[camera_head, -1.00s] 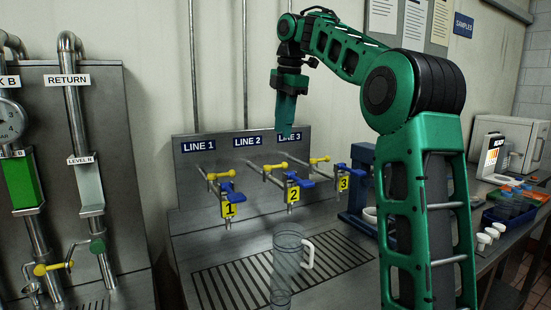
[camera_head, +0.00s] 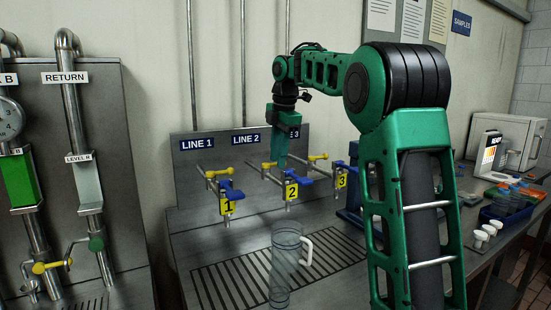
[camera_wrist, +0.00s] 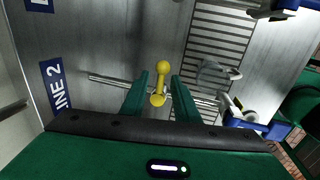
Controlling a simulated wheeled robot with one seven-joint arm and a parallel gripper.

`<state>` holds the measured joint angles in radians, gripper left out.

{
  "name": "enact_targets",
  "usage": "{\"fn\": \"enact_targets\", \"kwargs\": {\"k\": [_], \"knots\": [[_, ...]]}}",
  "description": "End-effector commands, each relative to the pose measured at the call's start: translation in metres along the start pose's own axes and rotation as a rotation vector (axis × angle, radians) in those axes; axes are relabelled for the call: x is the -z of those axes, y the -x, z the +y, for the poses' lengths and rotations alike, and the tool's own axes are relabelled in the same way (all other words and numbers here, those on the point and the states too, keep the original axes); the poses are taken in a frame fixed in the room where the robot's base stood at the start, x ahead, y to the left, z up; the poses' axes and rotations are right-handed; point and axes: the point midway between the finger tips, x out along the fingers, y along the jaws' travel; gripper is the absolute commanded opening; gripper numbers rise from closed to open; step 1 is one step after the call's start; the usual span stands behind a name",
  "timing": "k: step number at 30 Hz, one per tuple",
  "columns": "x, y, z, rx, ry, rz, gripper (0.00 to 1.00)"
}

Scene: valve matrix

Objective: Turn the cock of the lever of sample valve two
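Sample valve two carries a yellow tag "2" (camera_head: 291,191), a blue lever (camera_head: 294,178) at the front and a yellow handle (camera_head: 268,166) behind it, below the LINE 2 sign (camera_head: 245,138). My gripper (camera_head: 280,164) points down close to the yellow handle. In the wrist view, my gripper (camera_wrist: 161,78) is open, with one green finger on each side of a yellow handle (camera_wrist: 161,69) beside the LINE 2 sign (camera_wrist: 54,84). I cannot tell whether the fingers touch it or how deep they reach.
Valve one (camera_head: 227,207) stands to the left and valve three (camera_head: 341,181) to the right, with similar handles. A clear jug (camera_head: 285,265) with a white handle stands on the drain grate (camera_head: 215,285) in front. A blue stand is partly hidden behind my arm.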

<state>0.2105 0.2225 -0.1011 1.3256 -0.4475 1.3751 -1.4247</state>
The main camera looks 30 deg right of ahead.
Motion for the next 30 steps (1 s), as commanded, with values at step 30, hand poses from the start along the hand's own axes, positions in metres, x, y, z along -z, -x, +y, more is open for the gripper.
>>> {"fn": "enact_targets", "kwargs": {"k": [30], "knots": [[-0.0034,0.0011,-0.0023,-0.005,-0.081,-0.017,0.00]]}}
